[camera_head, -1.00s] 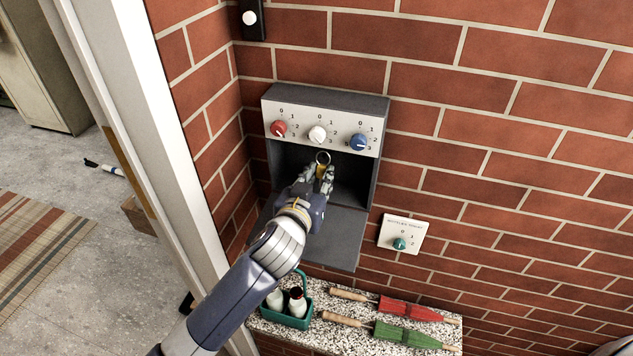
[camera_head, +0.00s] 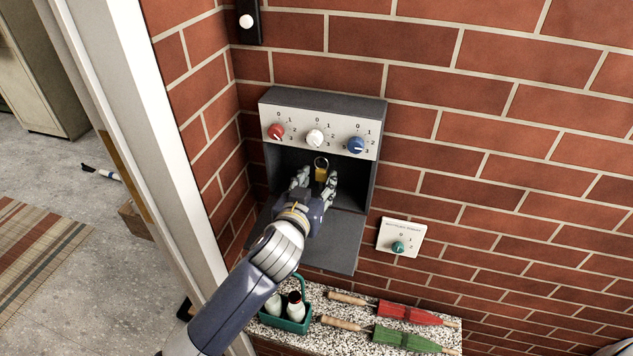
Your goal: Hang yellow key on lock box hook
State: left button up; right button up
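The lock box (camera_head: 372,190) is a dark grey wall box with its front flap folded down. The yellow key (camera_head: 320,174) shows inside it, below the knob panel, with its ring above it. I cannot make out the hook; the ring seems to hang near the back of the box. My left gripper (camera_head: 317,177) reaches into the box. Its fingers are spread, one to each side of the key, with gaps between them and the key. The key's lower part is hidden by the gripper. My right gripper is not in view.
The panel above the opening has red (camera_head: 276,132), white (camera_head: 315,138) and blue (camera_head: 356,145) knobs. A switch plate with a green knob (camera_head: 398,248) is to the right. Below, a speckled ledge (camera_head: 440,330) holds a green bottle carrier (camera_head: 290,322) and red and green umbrella-like items.

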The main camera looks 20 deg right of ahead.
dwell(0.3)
pick_arm(q)
jog(key=v, duration=1.2)
jog(key=shift+r, duration=0.1)
